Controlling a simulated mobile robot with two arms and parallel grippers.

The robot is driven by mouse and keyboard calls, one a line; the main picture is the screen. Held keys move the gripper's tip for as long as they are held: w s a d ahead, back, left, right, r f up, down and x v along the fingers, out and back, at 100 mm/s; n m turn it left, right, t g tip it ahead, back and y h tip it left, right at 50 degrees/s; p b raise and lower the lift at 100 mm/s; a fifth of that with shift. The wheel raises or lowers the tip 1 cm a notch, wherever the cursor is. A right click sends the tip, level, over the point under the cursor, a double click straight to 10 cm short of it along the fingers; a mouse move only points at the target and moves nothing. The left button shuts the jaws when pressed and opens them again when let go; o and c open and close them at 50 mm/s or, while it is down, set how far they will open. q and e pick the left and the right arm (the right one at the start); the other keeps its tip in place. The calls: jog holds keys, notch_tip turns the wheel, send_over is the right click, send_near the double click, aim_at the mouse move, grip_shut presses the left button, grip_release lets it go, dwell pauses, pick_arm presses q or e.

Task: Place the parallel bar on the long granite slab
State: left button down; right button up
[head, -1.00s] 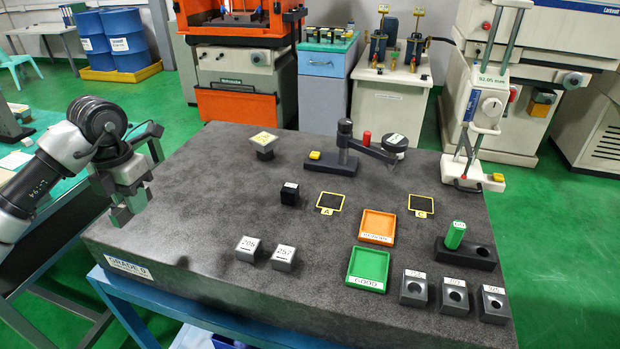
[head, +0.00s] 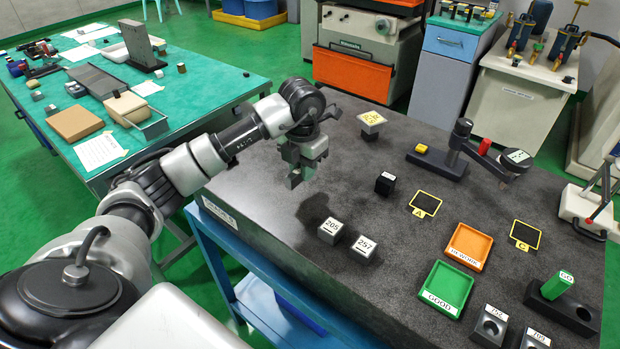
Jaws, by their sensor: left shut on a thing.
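My left gripper (head: 303,163) hangs above the left part of the big dark granite plate (head: 290,235). It is shut on a small grey piece (head: 295,181), which I take for the parallel bar; the fingers hide most of it. A long, low, dark grey slab (head: 98,82), which looks like the long granite slab, lies on the teal table (head: 205,85) at the left, well apart from the gripper. My right gripper is not in view.
Near the slab stand an upright grey plate (head: 141,45), a beige box (head: 128,108), a tan block (head: 75,122) and papers. Blocks marked 205 (head: 331,230) and 257 (head: 364,249), a black block (head: 385,183), and orange (head: 470,246) and green (head: 444,288) trays sit on the granite plate.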

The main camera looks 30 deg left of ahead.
aim_at(308, 193)
pick_arm(q)
jog(key=shift+w+d+f, duration=0.25)
jog(key=shift+d+f, duration=0.05)
jog(key=shift+d, duration=0.2)
notch_tip(308, 193, down, 4)
jog(key=shift+r+p, duration=0.1)
jog(key=shift+p, duration=0.55)
jog(key=shift+f, duration=0.25)
jog(key=c, duration=1.1)
grip_release()
jog(key=shift+o, duration=0.2)
jog(key=shift+r, duration=0.15)
notch_tip(308, 193, up, 12)
jog(key=b, duration=0.2)
